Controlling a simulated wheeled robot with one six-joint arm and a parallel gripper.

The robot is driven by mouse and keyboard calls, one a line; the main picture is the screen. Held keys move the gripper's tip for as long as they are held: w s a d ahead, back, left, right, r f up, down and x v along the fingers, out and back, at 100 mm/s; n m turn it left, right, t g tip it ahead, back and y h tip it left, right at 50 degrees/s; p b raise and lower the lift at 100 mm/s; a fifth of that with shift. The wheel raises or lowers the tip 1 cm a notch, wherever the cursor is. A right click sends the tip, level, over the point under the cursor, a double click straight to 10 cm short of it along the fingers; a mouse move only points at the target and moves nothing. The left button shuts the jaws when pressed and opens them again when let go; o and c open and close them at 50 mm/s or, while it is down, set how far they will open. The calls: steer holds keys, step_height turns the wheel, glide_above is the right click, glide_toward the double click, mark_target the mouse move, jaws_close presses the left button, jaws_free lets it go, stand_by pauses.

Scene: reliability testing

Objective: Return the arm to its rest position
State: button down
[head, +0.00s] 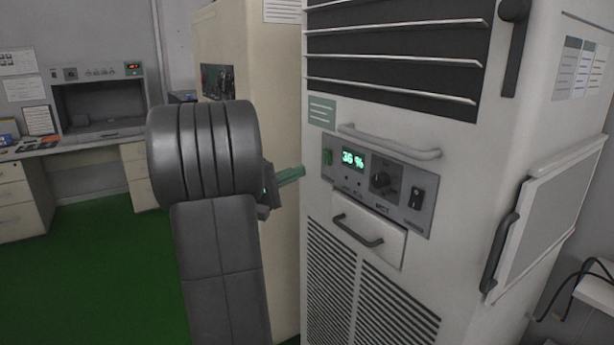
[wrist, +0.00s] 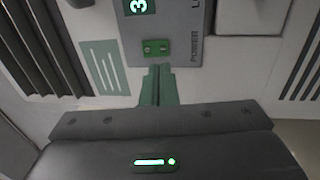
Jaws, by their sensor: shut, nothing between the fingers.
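My arm reaches up from the bottom of the head view, left of a tall cream cabinet (head: 455,190). My gripper (head: 300,172) shows as green fingers pointing right, close to the left end of the cabinet's control panel (head: 405,185). In the wrist view, the gripper (wrist: 158,72) has its green fingers together with nothing between them. The fingertips are just below a green power switch (wrist: 155,47) on the panel. I cannot tell whether they touch the panel. The switch also shows in the head view (head: 327,157). A lit green display (head: 353,158) appears to read 36 %.
A horizontal handle (head: 390,143) and a drawer (head: 368,232) with a handle stick out of the cabinet front. Another cream cabinet (head: 282,80) stands behind my arm. A desk (head: 75,145) is at the far left, with open green floor (head: 95,265) before it.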

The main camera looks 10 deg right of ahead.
mark_target(327, 163)
steer(key=v, duration=0.7)
steer(key=shift+a+b, duration=0.2)
steer(key=shift+b, duration=0.15)
steer(key=shift+w+d, duration=0.1)
steer(key=shift+d, duration=0.05)
steer(key=p+x, duration=0.1)
steer(key=x, duration=0.3)
steer(key=p+x, duration=0.1)
steer(key=x, duration=0.4)
steer(key=p+x, duration=0.1)
steer(key=x, duration=0.3)
steer(key=shift+w+d+f, duration=0.1)
steer(key=shift+d+f, duration=0.1)
steer(key=shift+d, duration=0.1)
